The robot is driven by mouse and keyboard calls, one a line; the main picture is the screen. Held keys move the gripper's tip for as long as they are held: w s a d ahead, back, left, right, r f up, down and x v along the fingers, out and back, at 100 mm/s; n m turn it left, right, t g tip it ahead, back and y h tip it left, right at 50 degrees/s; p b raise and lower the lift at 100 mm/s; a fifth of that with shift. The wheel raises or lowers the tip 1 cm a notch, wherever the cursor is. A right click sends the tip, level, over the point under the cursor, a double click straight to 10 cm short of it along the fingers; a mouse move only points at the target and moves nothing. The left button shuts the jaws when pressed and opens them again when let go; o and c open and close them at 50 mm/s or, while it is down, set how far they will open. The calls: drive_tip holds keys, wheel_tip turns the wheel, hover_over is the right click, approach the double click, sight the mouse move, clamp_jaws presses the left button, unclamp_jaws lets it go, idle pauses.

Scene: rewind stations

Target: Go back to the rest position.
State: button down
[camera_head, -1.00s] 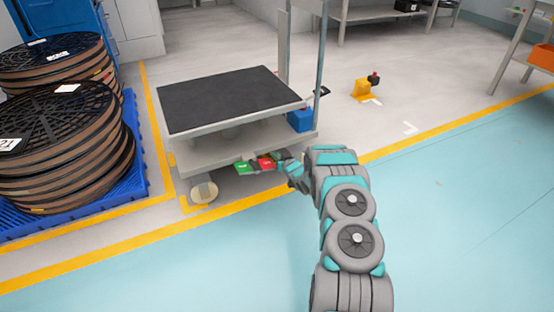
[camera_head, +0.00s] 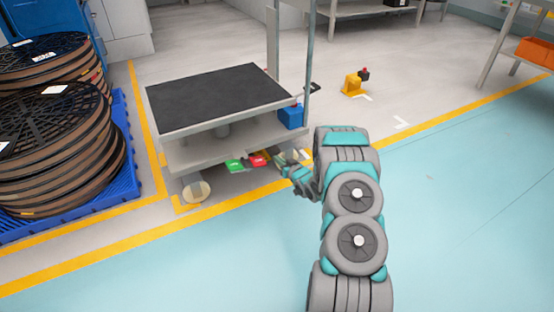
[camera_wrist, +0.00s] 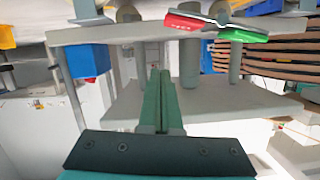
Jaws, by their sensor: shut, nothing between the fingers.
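My gripper (camera_head: 284,168) is at the right front corner of the grey cart (camera_head: 200,155), beside its lower shelf in the head view. In the wrist view its two green fingers (camera_wrist: 158,98) lie together, shut with nothing between them. Red and green items (camera_head: 246,162) sit at the cart's front edge, just left of the gripper; in the wrist view the red item (camera_wrist: 188,23) and green item (camera_wrist: 243,35) show at the upper right, apart from the fingers. I cannot tell whether the gripper touches the cart.
A blue bin (camera_head: 291,117) sits on the cart's right side. Stacked brown reels (camera_head: 60,150) stand on a blue pallet (camera_head: 130,185) at left. A yellow object (camera_head: 352,85) stands on the floor behind. The turquoise floor (camera_head: 460,220) at right is clear.

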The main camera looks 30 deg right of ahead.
idle(0.4)
wheel_tip(320, 180, up, 11)
drive_tip(key=s+g+h+p, duration=0.1)
drive_tip(key=s+g+h, duration=0.2)
drive_tip(key=g, duration=0.1)
drive_tip(key=s+a+r+g+p, duration=0.2)
drive_tip(key=s+a+r+g, duration=0.35)
drive_tip(key=s+r, duration=0.6)
drive_tip(key=s+a+r+g, duration=0.2)
drive_tip(key=s+a, duration=0.4)
drive_tip(key=s, duration=0.8)
drive_tip(key=s+a+r+g+y+p, duration=0.1)
drive_tip(key=s+a+r+g, duration=0.2)
drive_tip(key=s, duration=1)
drive_tip(key=s+a+r+n+g+y, duration=0.1)
drive_tip(key=s+a+r, duration=0.4)
drive_tip(key=s+a, duration=0.5)
drive_tip(key=s+g, duration=0.1)
drive_tip(key=s, duration=0.3)
drive_tip(key=shift+s+a+r+p, duration=0.15)
drive_tip(key=shift+s+r+p, duration=0.15)
drive_tip(key=shift+r, duration=0.1)
drive_tip(key=shift+g, duration=0.25)
